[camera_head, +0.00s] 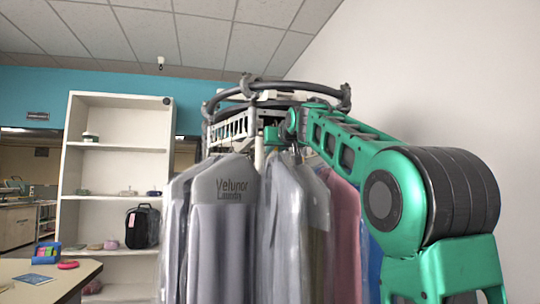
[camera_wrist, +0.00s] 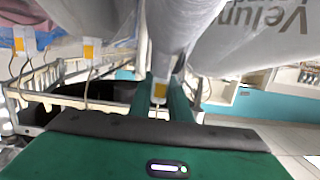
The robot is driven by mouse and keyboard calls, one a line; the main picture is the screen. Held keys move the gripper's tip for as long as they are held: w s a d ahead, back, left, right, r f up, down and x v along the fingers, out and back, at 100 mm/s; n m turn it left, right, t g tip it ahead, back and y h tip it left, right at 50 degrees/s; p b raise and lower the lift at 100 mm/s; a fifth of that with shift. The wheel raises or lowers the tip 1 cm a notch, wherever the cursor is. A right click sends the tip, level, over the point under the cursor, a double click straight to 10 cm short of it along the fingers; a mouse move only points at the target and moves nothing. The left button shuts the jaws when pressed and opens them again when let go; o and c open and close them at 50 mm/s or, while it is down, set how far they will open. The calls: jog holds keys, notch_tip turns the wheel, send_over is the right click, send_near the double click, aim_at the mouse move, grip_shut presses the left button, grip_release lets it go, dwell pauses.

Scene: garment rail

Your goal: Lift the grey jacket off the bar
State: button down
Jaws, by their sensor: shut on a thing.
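Several grey garments in clear covers hang close together from a round rail. The front one (camera_head: 223,200) carries the lettering "Velunor Laundry" and also shows in the wrist view (camera_wrist: 245,45). Another grey garment (camera_head: 285,215) hangs just right of it, below my gripper (camera_head: 276,134). I cannot tell for sure which is the grey jacket.
The dark round rail (camera_head: 222,94) with a white frame is close around my gripper. A pink garment (camera_head: 345,235) hangs at the right. A white shelf (camera_head: 108,147) with a black bag (camera_head: 142,226) stands behind at left. A table (camera_head: 50,275) is at the lower left.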

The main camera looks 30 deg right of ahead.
aim_at(278, 157)
jog(key=shift+v, duration=1.85)
jog(key=shift+s+f, duration=0.15)
jog(key=shift+s, duration=0.05)
jog(key=f+v, duration=0.2)
jog(key=v, duration=1.1)
jog(key=f+v, duration=0.2)
jog(key=v, duration=1.2)
jog(key=shift+s+a+f, duration=0.2)
jog(key=shift+s+a, duration=0.05)
jog(key=shift+s, duration=0.1)
